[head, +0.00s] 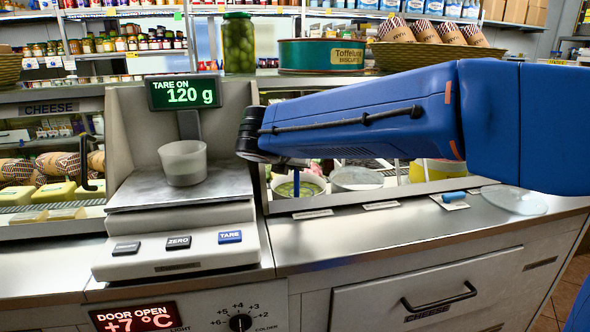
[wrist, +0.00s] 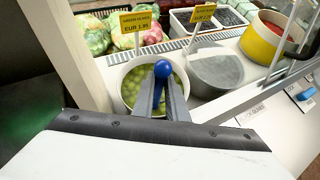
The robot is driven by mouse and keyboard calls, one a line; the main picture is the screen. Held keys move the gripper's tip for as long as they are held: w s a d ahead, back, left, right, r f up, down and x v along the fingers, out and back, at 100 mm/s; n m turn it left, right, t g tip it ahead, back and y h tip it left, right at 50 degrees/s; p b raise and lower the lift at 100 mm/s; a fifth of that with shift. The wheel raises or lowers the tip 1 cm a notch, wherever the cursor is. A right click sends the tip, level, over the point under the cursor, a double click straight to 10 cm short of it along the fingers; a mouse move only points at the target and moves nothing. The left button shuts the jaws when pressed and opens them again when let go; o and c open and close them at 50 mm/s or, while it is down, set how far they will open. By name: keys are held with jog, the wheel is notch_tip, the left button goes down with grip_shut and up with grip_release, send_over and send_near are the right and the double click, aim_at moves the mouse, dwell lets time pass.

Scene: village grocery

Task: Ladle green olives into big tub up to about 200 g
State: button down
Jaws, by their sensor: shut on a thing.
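The translucent tub (head: 184,162) stands upright on the steel plate of the scale (head: 180,190). The scale's display (head: 184,92) reads "TARE ON 120 g". The tub's contents are hard to make out. The pot of green olives (wrist: 129,84) is behind the counter's edge, with a sign (wrist: 139,20) reading green olives. It also shows in the head view (head: 312,186), partly hidden by my arm. My gripper (wrist: 161,90) is over this pot, shut on the ladle's blue handle (wrist: 162,68). The ladle's bowl is hidden.
A grey pot (wrist: 216,73) and a yellow pot (wrist: 272,42) stand right of the olives. A clear round lid (head: 518,201) and a small blue item (head: 453,196) lie on the counter. An olive jar (head: 239,44) stands behind. The steel counter front (head: 370,225) is mostly free.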

notch_tip(320, 180, up, 8)
dwell(0.9)
jog(key=shift+s, duration=0.1)
jog(key=s+d+r, duration=0.1)
jog(key=s+d, duration=0.1)
jog(key=s, duration=0.5)
jog(key=s+d+r, duration=0.1)
jog(key=s+d, duration=0.1)
jog(key=s, duration=0.5)
jog(key=shift+s+r, duration=0.15)
jog(key=shift+r, duration=0.25)
jog(key=shift+d, duration=0.1)
dwell(0.5)
